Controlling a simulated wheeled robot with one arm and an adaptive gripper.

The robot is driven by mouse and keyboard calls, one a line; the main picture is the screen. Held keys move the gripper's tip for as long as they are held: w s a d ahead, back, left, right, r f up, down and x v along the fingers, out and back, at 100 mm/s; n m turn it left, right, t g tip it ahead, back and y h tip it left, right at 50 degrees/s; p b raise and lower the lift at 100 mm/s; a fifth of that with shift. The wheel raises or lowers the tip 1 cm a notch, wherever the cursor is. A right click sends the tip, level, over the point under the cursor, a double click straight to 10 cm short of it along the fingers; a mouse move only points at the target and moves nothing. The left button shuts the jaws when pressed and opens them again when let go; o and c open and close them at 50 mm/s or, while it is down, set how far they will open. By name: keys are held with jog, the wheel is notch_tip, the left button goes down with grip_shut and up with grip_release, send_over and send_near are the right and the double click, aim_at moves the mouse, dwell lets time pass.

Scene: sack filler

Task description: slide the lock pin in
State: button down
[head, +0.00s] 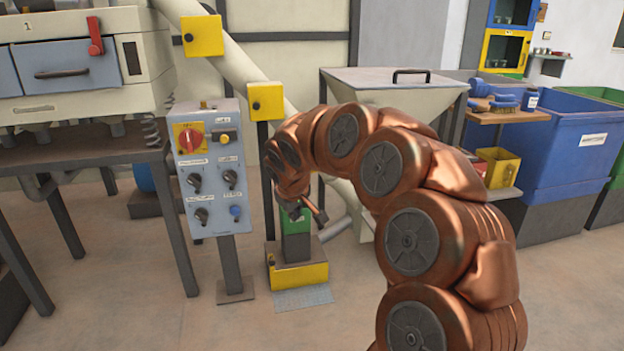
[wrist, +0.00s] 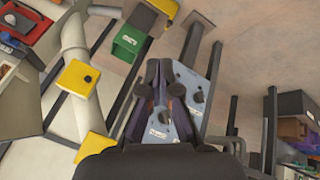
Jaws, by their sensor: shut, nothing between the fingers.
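I cannot make out for certain which part is the lock pin. A grey control panel (head: 209,168) stands on a post left of my arm, with a red rotary switch (head: 190,138), several black knobs and a small yellow fitting (head: 223,138) at its upper right. My gripper (head: 310,212) is right of the panel, in front of a green box, apart from the panel. In the wrist view my gripper (wrist: 160,68) is shut and empty, and it hides part of the panel (wrist: 188,78) behind it.
Yellow boxes with black knobs (head: 202,36) (head: 266,101) stand by a slanted pale pipe. A hopper (head: 395,82) is behind my arm. A drawer machine (head: 75,60) stands left. Front floor is clear.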

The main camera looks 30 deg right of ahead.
jog(key=s+a+f+m+g+y, duration=0.1)
jog(key=s+a+f+g, duration=0.1)
jog(key=s, duration=1.2)
jog(key=s+a+f+m+g+y, duration=0.1)
jog(key=s+a+f+g, duration=0.2)
jog(key=s, duration=1.2)
jog(key=s+a+f+m+g, duration=0.1)
jog(key=s+a+g, duration=0.3)
jog(key=s, duration=1.1)
jog(key=a+f, duration=0.1)
jog(key=a, duration=0.2)
jog(key=shift+s+f+y, duration=0.2)
jog(key=shift+f+y, duration=0.15)
jog(key=shift+y, duration=0.05)
jog(key=shift+w, duration=0.1)
